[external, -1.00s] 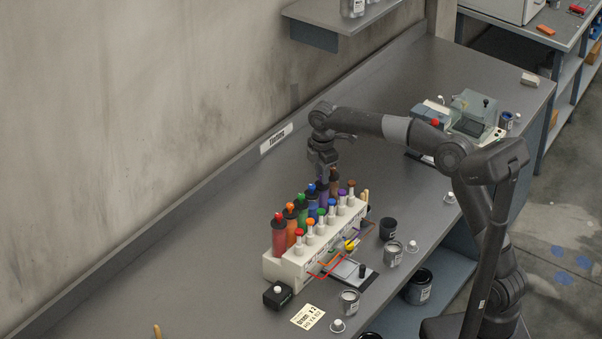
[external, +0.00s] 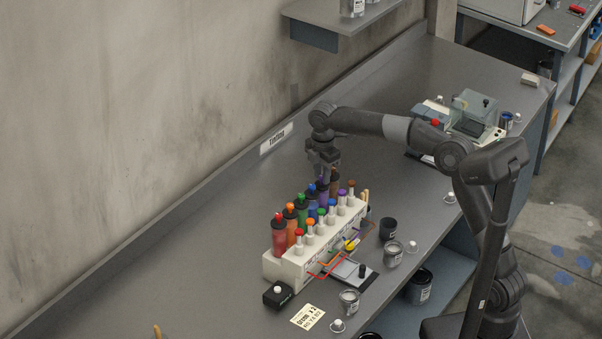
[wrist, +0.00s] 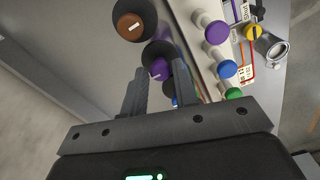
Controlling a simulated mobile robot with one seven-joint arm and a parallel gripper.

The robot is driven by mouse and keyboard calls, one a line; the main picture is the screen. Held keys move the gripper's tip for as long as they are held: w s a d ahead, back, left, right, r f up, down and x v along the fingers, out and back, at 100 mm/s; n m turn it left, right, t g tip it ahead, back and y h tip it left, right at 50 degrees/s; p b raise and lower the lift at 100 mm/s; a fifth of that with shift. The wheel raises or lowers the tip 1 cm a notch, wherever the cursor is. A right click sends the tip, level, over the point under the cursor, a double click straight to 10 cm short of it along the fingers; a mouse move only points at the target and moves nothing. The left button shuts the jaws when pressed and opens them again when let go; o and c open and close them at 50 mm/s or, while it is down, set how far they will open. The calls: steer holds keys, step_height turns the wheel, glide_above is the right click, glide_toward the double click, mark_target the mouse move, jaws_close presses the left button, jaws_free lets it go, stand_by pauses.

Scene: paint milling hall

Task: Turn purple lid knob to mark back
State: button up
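The purple lid knob (wrist: 160,68) shows in the wrist view on a dark round lid, with a short white mark towards its lower left. Its bottle (external: 323,195) stands in the back row of a white rack (external: 290,268), between the blue and brown bottles. My gripper (wrist: 159,68) is open, pointing down over this bottle, with one finger on each side of the purple knob. Gaps show between knob and fingers. In the external view my gripper (external: 322,172) hides the knob.
The brown knob (wrist: 130,26) is close beside the purple one. Small capped tubes, including a purple-capped one (wrist: 216,32), line the rack's front row. Cans, a black box (external: 278,294) and a printed card (external: 307,317) lie nearby. The bench behind the rack is clear.

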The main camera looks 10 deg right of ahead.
steer(key=o, duration=0.3)
step_height(320, 180, up, 11)
steer(key=shift+f, duration=0.15)
stand_by(0.5)
stand_by(0.4)
